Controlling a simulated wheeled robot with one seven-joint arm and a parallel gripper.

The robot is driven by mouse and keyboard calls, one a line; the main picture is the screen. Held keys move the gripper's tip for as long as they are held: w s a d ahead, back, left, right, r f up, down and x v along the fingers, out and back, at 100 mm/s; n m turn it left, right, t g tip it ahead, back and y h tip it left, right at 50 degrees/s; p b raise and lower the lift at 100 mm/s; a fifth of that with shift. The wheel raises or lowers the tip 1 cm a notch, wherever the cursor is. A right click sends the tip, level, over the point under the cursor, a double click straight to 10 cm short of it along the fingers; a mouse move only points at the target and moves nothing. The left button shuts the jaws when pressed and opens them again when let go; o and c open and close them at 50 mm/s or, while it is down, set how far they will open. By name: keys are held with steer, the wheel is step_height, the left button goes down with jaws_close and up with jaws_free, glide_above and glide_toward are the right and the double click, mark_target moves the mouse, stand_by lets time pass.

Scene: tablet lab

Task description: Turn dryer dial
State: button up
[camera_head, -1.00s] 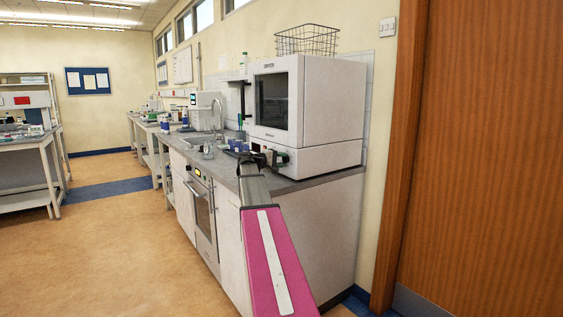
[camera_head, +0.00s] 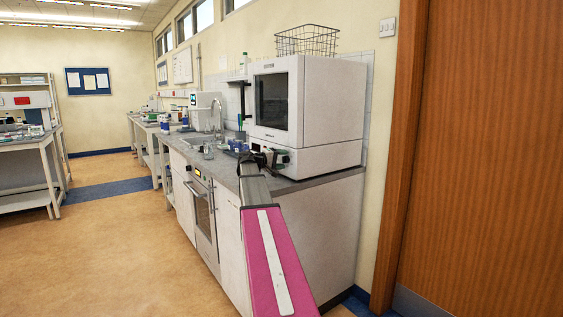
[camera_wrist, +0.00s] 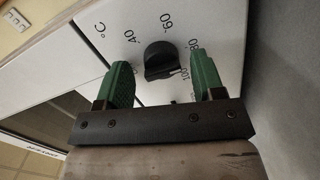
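The dryer (camera_head: 330,105) is a white box with a dark window, standing on the counter. Its black dial (camera_wrist: 160,60) shows in the wrist view on a white panel, with a temperature scale in °C around it. My gripper (camera_wrist: 159,62) is open, with one green finger on each side of the dial. Gaps show between the fingers and the dial, and I cannot tell how far the fingertips are from the panel. In the head view my gripper (camera_head: 274,156) is at the dryer's lower front panel, and my arm and gripper hide part of it.
A wire basket (camera_head: 306,41) stands on top of the dryer. A sink tap (camera_head: 217,113) and small labware are farther along the counter (camera_head: 313,182). An oven (camera_head: 202,215) is built in below. A wooden door (camera_head: 485,150) is at the right; the floor at left is clear.

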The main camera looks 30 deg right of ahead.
steer(key=shift+a, duration=0.1)
steer(key=a, duration=1)
steer(key=shift+a+r, duration=0.3)
steer(key=shift+r, duration=0.15)
